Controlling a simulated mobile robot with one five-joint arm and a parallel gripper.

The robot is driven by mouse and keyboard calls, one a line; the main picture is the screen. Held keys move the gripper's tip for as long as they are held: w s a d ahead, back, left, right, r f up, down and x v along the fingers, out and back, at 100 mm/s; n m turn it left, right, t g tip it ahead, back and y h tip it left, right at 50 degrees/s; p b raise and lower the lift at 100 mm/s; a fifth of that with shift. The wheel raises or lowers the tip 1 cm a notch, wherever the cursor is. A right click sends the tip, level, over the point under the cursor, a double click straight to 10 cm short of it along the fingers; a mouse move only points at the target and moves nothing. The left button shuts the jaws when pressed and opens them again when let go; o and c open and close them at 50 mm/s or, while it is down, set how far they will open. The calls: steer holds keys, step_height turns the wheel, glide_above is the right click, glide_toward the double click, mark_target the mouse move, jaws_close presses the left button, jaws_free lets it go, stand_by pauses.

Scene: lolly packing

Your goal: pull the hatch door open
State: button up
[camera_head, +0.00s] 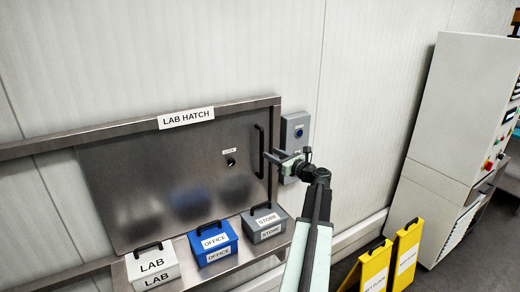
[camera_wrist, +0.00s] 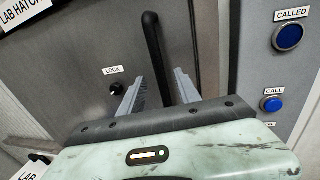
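The hatch door (camera_head: 165,175) is a grey metal panel under a LAB HATCH label, and it sits shut in its frame. Its black upright bar handle (camera_head: 260,150) is near the right edge of the door; it also shows in the wrist view (camera_wrist: 152,40). A black lock knob (camera_wrist: 116,89) with a LOCK label is left of the handle. My gripper (camera_head: 272,157) is at the handle's height, just right of it. In the wrist view my gripper's two fingers (camera_wrist: 159,78) are apart, with the handle between them. I cannot tell whether either finger touches it.
A grey call panel (camera_head: 295,145) with blue buttons is on the wall right of the hatch. The white LAB box (camera_head: 152,268), blue OFFICE box (camera_head: 213,243) and grey STORE box (camera_head: 264,222) stand on the shelf below. Yellow signs (camera_head: 405,255) and a white machine (camera_head: 445,130) are at right.

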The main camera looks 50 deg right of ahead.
steer(key=w+d, duration=0.1)
steer(key=w, duration=0.6)
steer(key=shift+d, duration=0.2)
steer(key=shift+s, duration=0.1)
jaws_close()
stand_by(0.9)
